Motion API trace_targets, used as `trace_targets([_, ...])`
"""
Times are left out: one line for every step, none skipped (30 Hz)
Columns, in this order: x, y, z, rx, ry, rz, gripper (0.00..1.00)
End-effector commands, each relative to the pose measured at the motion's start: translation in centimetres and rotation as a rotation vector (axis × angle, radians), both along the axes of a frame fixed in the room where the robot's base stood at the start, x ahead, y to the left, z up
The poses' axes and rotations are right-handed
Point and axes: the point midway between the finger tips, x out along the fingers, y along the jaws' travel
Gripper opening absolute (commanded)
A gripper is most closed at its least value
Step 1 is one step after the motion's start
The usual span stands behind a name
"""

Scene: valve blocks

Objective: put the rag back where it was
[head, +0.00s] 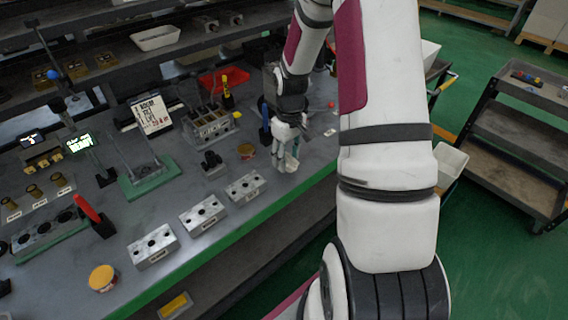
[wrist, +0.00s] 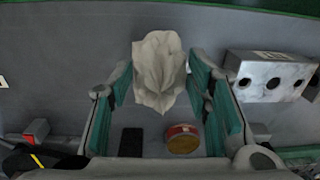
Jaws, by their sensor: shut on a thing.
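A crumpled off-white rag (wrist: 159,68) sits between the two teal-padded fingers of my gripper (wrist: 160,84) in the wrist view. My gripper is shut on it. In the head view my gripper (head: 284,157) is low over the grey bench, near its front edge, and the pale rag (head: 291,164) shows at its fingertips. I cannot tell whether the rag touches the bench top.
A metal valve block (head: 245,187) stands just left of my gripper, with two more blocks (head: 203,214) (head: 153,246) along the front edge. A red-and-yellow round tin (head: 247,151) is close by. A blue-handled item (head: 265,122) stands behind. Bare bench (head: 310,150) lies to the right.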

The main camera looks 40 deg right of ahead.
Motion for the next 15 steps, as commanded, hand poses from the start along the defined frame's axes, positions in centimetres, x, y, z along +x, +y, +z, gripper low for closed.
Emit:
trace_targets([0.5, 0.2, -0.1, 0.000, 0.001, 0.002, 0.14])
trace_targets([0.7, 0.2, -0.1, 0.000, 0.000, 0.002, 0.14])
trace_targets([0.9, 0.3, -0.1, -0.001, -0.001, 0.002, 0.14])
trace_targets([1.0, 0.3, -0.1, -0.001, 0.000, 0.001, 0.14])
trace_targets([1.0, 0.3, -0.2, 0.000, 0.000, 0.001, 0.14])
trace_targets([1.0, 0.3, -0.5, 0.000, 0.001, 0.001, 0.14])
trace_targets([1.0, 0.3, -0.7, 0.001, 0.002, 0.000, 0.14])
trace_targets([1.0, 0.3, -1.1, 0.001, 0.003, 0.000, 0.14])
trace_targets([1.0, 0.3, -1.6, 0.001, 0.003, 0.000, 0.14])
trace_targets([0.9, 0.3, -2.0, 0.001, 0.003, 0.000, 0.14])
trace_targets([0.9, 0.3, -2.5, 0.002, 0.004, -0.001, 0.14])
trace_targets([0.9, 0.3, -3.0, 0.001, 0.003, -0.001, 0.14])
trace_targets([1.0, 0.3, -3.3, 0.001, 0.002, -0.001, 0.14])
trace_targets([0.9, 0.3, -3.5, 0.001, 0.002, -0.001, 0.14])
trace_targets([1.0, 0.3, -3.7, 0.000, 0.001, -0.001, 0.14])
